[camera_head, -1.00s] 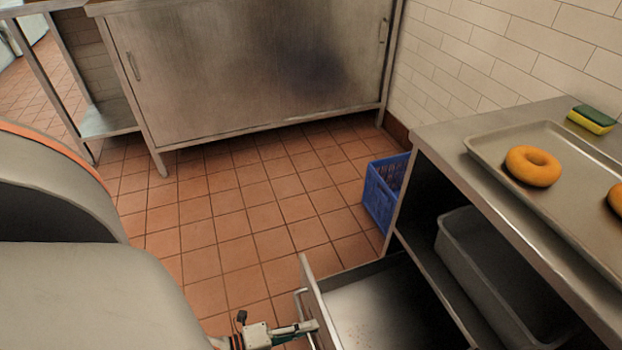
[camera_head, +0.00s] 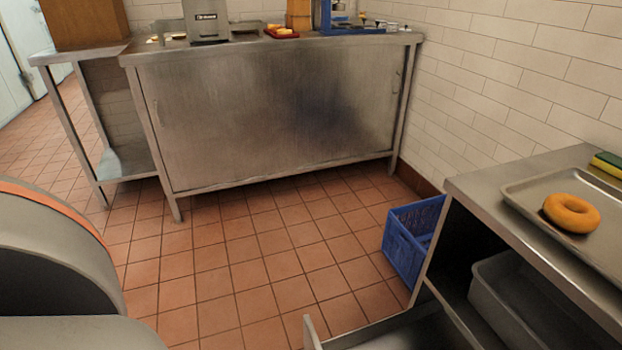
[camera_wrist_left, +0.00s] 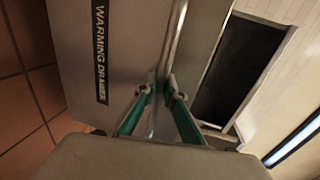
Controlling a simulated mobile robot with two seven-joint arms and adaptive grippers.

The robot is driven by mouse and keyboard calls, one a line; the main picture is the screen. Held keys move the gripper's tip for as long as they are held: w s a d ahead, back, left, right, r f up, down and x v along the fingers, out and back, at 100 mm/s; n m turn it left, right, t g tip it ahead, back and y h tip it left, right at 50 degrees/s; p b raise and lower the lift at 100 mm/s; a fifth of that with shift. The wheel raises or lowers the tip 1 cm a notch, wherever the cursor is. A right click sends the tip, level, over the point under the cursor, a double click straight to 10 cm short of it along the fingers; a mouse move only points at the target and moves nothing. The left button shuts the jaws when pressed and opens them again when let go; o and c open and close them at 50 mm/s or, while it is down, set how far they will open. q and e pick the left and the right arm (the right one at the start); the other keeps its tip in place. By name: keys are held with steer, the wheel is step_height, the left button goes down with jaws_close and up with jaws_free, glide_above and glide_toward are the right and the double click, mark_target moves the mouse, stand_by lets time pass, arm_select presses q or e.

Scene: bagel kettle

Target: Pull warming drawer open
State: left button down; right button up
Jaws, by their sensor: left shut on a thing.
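The warming drawer stands pulled out from the counter at the lower right of the head view, where a corner of its front panel (camera_head: 312,334) shows. In the left wrist view the drawer front (camera_wrist_left: 130,50) carries a black "WARMING DRAWER" label. My left gripper (camera_wrist_left: 160,90) is shut on the drawer's metal handle, its teal fingers on either side of the bar. The left gripper is out of the head view. My right gripper is in neither view.
A blue crate (camera_head: 408,243) sits on the tiled floor beside the counter (camera_head: 490,184). A tray (camera_head: 524,200) with a bagel (camera_head: 571,213) and a sponge (camera_head: 607,166) are on top. A steel cabinet (camera_head: 270,115) stands at the back. The middle floor is clear.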

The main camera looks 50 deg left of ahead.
arm_select(q)
steer(key=shift+w+a, duration=0.1)
steer(key=c, duration=2.1)
jaws_free()
steer(key=v, duration=1.2)
